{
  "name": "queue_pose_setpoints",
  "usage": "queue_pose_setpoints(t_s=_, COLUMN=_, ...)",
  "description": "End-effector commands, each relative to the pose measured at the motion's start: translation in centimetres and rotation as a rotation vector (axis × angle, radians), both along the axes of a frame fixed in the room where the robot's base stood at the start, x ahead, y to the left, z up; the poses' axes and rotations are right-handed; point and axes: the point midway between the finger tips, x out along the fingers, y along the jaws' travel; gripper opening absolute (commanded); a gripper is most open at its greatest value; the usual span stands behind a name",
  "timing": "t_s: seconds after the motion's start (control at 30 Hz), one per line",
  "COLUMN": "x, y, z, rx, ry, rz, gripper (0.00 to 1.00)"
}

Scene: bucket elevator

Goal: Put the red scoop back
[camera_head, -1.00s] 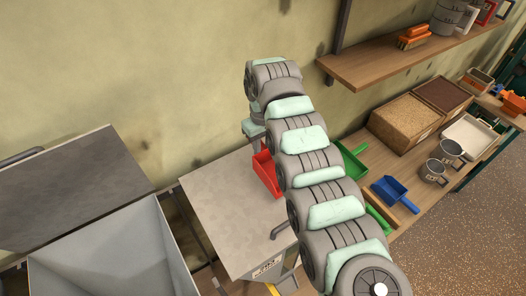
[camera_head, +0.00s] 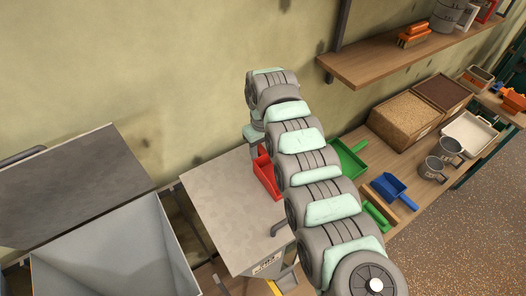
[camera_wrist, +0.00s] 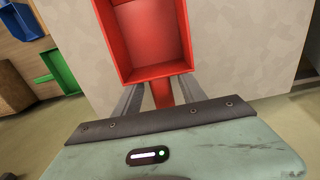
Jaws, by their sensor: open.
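The red scoop (camera_head: 266,177) is on the grey metal lid (camera_head: 222,200), partly hidden behind my arm. In the wrist view the scoop (camera_wrist: 153,35) shows its open bowl, with its handle pointing back towards my gripper (camera_wrist: 160,94). My gripper's two grey fingers are apart, one on each side of the red handle. I cannot tell whether either finger touches it. In the head view my arm hides the fingertips.
A wooden bench at the right holds a green scoop (camera_head: 348,158), a blue scoop (camera_head: 393,190), grey mugs (camera_head: 440,160), a white tray (camera_head: 469,133) and a grain box (camera_head: 405,118). A wall shelf (camera_head: 385,62) juts out above. A grey hopper (camera_head: 115,255) stands left.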

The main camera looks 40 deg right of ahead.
Motion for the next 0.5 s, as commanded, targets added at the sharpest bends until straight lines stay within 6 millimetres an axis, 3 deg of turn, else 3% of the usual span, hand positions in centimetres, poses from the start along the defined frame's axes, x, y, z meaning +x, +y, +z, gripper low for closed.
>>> queue_pose_setpoints(t_s=0.23, x=0.1, y=-0.1, z=1.2, rx=-0.002, ry=-0.003, rz=0.000, gripper=0.48)
queue_pose_setpoints(t_s=0.5, x=0.2, y=-0.1, z=6.8, rx=-0.006, ry=-0.006, rz=0.000, gripper=0.48)
